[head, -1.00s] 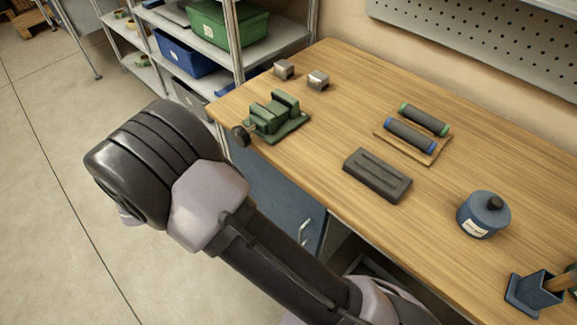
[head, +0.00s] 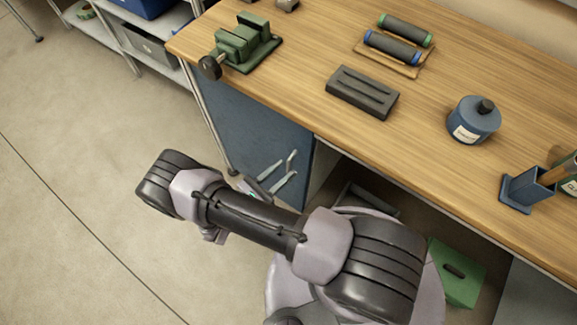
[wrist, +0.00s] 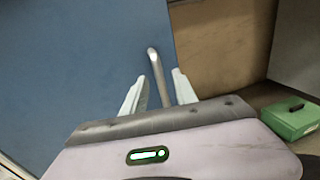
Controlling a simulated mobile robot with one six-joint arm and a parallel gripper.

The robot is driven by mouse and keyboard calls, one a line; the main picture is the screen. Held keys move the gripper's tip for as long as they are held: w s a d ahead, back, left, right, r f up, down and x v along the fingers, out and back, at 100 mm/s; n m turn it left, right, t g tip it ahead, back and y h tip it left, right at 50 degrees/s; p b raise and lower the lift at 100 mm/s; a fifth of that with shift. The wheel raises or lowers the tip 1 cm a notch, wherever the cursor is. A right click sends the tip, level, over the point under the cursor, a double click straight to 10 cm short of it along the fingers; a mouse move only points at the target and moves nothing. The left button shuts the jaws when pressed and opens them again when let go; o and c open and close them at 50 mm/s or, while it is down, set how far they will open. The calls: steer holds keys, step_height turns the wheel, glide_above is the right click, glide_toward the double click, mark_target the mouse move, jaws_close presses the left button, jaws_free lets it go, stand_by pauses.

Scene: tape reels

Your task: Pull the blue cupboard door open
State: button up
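The blue cupboard door (head: 240,120) is under the left end of the workbench and looks closed. It fills the left of the wrist view (wrist: 70,70). Its pale bar handle (wrist: 154,62) stands near the door's right edge and also shows in the head view (head: 291,160). My gripper (wrist: 157,90) is open in front of the door, with one pale finger on each side of the handle. Gaps show between fingers and handle, so it is not gripped. In the head view my gripper (head: 276,176) is beside the handle, below the bench top.
The wooden bench top (head: 300,60) overhangs the door and carries a green vise (head: 243,43), a dark block (head: 362,92) and a blue canister (head: 473,120). A green box (head: 458,275) lies in the open bay right of the door. Floor left of the door is clear.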

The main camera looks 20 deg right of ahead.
mark_target(289, 166)
steer(key=shift+x, duration=1.55)
jaws_close()
